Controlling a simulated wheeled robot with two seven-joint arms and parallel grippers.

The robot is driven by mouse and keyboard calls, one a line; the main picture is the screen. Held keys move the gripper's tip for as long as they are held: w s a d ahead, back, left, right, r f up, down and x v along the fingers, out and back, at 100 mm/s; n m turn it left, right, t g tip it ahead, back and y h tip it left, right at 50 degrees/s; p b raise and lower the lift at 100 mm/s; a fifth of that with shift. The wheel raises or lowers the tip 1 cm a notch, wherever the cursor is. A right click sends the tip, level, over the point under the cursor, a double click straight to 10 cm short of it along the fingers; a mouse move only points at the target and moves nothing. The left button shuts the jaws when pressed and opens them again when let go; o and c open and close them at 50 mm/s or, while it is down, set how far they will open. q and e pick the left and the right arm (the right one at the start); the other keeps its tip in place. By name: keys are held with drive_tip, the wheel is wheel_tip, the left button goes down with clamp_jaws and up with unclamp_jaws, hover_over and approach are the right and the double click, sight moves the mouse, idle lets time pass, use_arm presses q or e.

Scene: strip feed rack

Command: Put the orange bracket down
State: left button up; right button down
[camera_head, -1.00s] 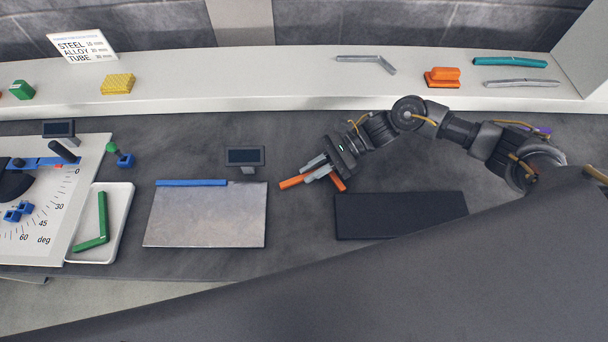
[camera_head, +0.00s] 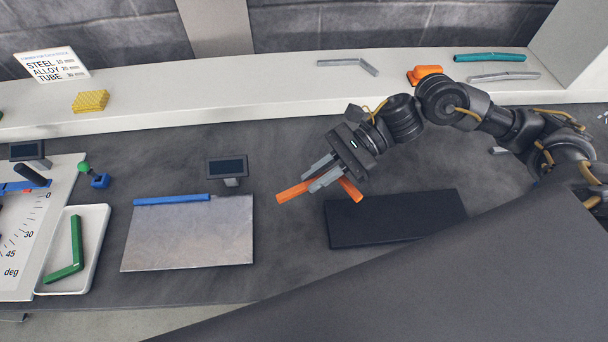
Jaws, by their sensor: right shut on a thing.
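The orange bracket (camera_head: 294,192) is a bent strip with one arm showing on each side of the gripper's fingers. My right gripper (camera_head: 322,178) is shut on it near the middle of the bench. They are between the metal plate with the blue edge strip (camera_head: 190,236) and the black mat (camera_head: 395,218). The bracket appears to be above the bench, but its exact height is hard to tell. My left gripper is not in view.
A white tray (camera_head: 94,245) holding a green bent strip (camera_head: 75,250) lies at left beside an angle-scale board (camera_head: 25,222). A small display (camera_head: 228,168) stands behind the plate. The rear shelf (camera_head: 230,82) holds grey strips, a teal strip, an orange piece and a yellow block.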

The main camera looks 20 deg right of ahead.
drive_tip(key=s+d+r, duration=0.1)
drive_tip(key=s+r, duration=0.2)
drive_tip(key=s, duration=0.4)
drive_tip(key=shift+d, duration=0.35)
drive_tip(key=w+d+f+m+t+h, duration=0.1)
drive_tip(key=w+d+m+t, duration=0.2)
drive_tip(key=w, duration=0.5)
drive_tip(key=w+d+f+m+t+h, duration=0.1)
drive_tip(key=w+d+f+m+t, duration=0.1)
drive_tip(key=w+m+t, duration=0.4)
drive_tip(key=shift+w+d+t, duration=0.5)
drive_tip(key=shift+w+d, duration=0.25)
drive_tip(key=shift+w, duration=0.5)
drive_tip(key=shift+s+d, duration=0.1)
drive_tip(key=shift+d, duration=0.05)
